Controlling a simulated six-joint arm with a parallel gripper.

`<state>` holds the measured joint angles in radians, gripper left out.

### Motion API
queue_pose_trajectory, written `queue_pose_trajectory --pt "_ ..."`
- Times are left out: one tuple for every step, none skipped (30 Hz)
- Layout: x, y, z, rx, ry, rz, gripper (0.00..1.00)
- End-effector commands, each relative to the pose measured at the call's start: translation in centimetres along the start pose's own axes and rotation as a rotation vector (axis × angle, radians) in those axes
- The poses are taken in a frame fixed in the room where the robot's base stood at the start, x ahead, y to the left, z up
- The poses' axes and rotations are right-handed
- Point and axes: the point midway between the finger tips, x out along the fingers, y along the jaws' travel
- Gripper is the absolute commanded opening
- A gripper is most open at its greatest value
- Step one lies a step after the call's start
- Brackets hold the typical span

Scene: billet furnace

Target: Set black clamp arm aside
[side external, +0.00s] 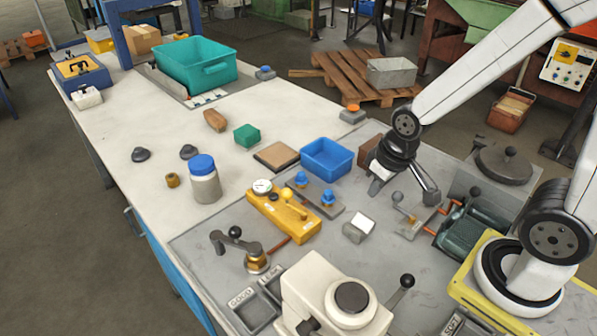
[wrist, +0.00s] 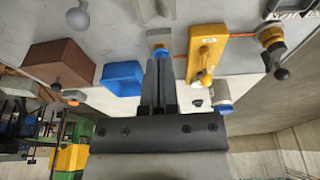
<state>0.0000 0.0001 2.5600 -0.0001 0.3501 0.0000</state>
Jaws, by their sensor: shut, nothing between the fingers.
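The black clamp arm (side external: 236,243) is a dark lever with a black ball knob, on a brass-coloured pivot at the front left of the grey work plate. It also shows at the upper right of the wrist view (wrist: 279,62). My gripper (side external: 376,188) is over the right part of the plate, well apart from the clamp arm and to its right. In the wrist view my gripper (wrist: 158,70) has its two dark fingers together, with nothing visible held between them.
A yellow fixture (side external: 273,217) with a gauge stands between the clamp arm and my gripper. Two blue-topped pegs (side external: 327,197), a blue bin (side external: 326,159) and a white-grey block (side external: 358,228) are nearby. A blue-capped jar (side external: 205,184) stands behind the clamp arm.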

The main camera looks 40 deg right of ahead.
Motion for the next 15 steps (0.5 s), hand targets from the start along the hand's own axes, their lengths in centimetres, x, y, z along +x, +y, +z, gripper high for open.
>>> queue_pose_trajectory --pt "0.00 0.00 0.00 0.000 0.000 0.000 0.00" --pt "0.00 0.00 0.00 0.000 0.000 0.000 0.00" --pt "0.00 0.00 0.00 0.000 0.000 0.000 0.00" --pt "0.00 0.00 0.00 0.000 0.000 0.000 0.00" --pt "0.00 0.00 0.00 0.000 0.000 0.000 0.00" --pt "0.00 0.00 -0.01 0.000 0.000 0.000 0.00" --pt "0.00 0.00 0.00 0.000 0.000 0.000 0.00" --pt "0.00 0.00 0.00 0.000 0.000 0.000 0.00" --pt "0.00 0.00 0.00 0.000 0.000 0.000 0.00" --pt "0.00 0.00 0.00 0.000 0.000 0.000 0.00" --pt "0.00 0.00 0.00 0.000 0.000 0.000 0.00" --pt "0.00 0.00 0.00 0.000 0.000 0.000 0.00" --pt "0.00 0.00 0.00 0.000 0.000 0.000 0.00" --pt "0.00 0.00 0.00 0.000 0.000 0.000 0.00" --pt "0.00 0.00 -0.01 0.000 0.000 0.000 0.10"
